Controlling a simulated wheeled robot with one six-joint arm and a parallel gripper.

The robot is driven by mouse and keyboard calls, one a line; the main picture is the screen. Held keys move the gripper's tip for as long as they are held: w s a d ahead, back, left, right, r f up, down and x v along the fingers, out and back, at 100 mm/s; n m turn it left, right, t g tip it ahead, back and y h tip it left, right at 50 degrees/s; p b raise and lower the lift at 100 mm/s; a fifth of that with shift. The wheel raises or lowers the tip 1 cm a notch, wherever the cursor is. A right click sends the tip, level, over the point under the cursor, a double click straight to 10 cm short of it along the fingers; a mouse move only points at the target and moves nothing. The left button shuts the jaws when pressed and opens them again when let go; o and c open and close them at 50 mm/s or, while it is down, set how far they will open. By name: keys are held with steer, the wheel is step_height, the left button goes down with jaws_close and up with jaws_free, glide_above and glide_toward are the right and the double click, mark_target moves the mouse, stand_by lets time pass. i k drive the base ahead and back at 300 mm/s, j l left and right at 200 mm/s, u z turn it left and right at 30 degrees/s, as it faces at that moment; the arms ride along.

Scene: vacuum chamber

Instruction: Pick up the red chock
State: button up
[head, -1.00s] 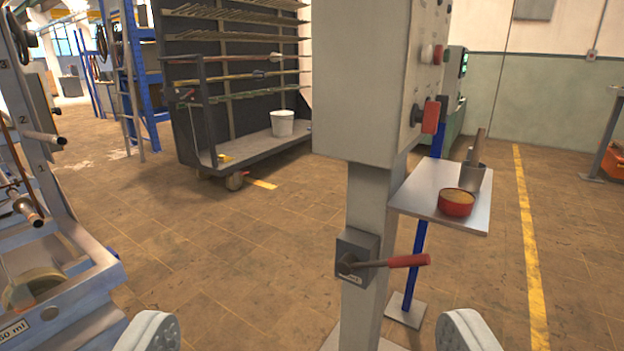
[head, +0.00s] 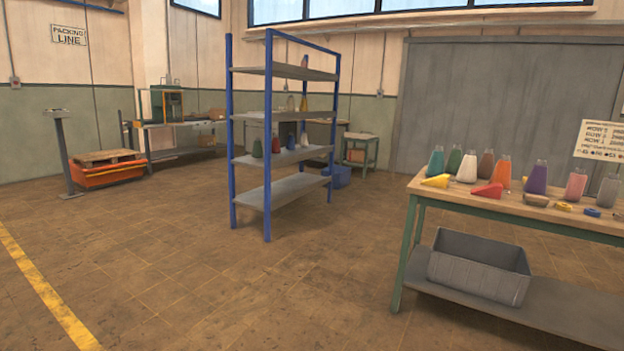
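A red wedge-shaped chock (head: 488,190) lies near the front edge of the wooden tabletop (head: 520,207) at the right of the picture. A yellow wedge (head: 436,181) lies to its left on the same top. Several coloured bottles stand just behind them, among them a white one (head: 467,168), a brown one (head: 486,164) and an orange one (head: 502,172). My gripper does not show in this view, so its opening is hidden. The chock is some distance away across the floor.
The table has green legs and a lower shelf with a grey crate (head: 480,270). A blue-posted shelf rack (head: 285,70) stands in the middle. An orange bin with a pallet (head: 107,172) is at the left. The brown floor in front (head: 200,290) is clear.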

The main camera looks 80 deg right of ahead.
mark_target(494, 190)
steer(key=z, duration=3.5)
steer(key=i+j, duration=0.1)
steer(key=i, duration=0.6)
steer(key=i+j+z, duration=0.1)
steer(key=i, duration=0.65)
steer(key=i+j, duration=0.15)
steer(key=i, duration=0.55)
steer(key=i+j+z, duration=0.1)
steer(key=i, duration=0.6)
